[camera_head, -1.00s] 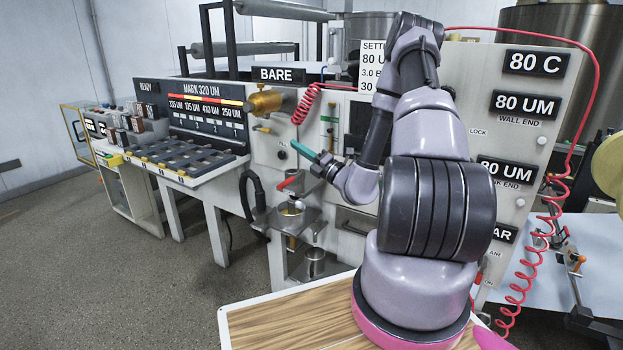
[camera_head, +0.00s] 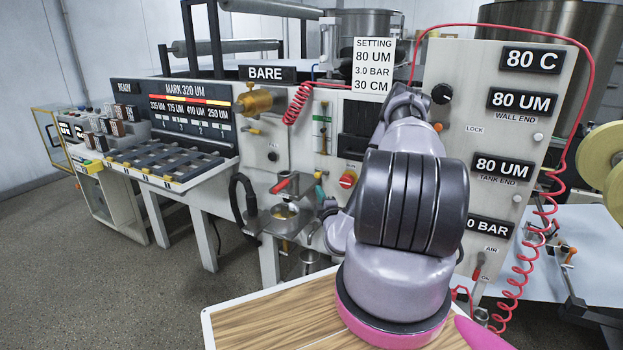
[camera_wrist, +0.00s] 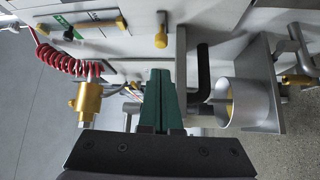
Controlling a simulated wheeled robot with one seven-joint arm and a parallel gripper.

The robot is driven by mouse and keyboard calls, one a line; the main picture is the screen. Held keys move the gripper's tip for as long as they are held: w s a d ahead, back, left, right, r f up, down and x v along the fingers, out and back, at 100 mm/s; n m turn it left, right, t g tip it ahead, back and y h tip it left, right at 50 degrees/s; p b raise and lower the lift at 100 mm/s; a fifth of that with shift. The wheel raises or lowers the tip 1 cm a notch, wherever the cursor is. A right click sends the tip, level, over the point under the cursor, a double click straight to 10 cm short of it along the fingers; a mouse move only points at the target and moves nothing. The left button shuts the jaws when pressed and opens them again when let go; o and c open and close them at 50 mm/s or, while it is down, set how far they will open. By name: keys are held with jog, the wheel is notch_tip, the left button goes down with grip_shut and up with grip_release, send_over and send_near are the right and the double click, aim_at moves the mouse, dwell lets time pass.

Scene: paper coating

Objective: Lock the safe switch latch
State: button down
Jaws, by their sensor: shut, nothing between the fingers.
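My gripper (camera_wrist: 159,80) shows in the wrist view with its green fingers closed together and nothing between them. The fingers point toward the machine front, between a brass fitting (camera_wrist: 88,100) and a black bent handle (camera_wrist: 203,72). In the head view my arm hides most of the gripper. No part is clearly marked as the safe switch latch.
A metal cup (camera_wrist: 246,103) on a bracket is close right of the fingers in the wrist view. A red coiled hose (camera_wrist: 65,62) hangs at left. Open floor is at lower left.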

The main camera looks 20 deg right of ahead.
aim_at(312, 184)
jog(key=x, duration=1)
jog(key=shift+s+d, duration=1.45)
jog(key=shift+s, duration=0.35)
jog(key=shift+f, duration=0.1)
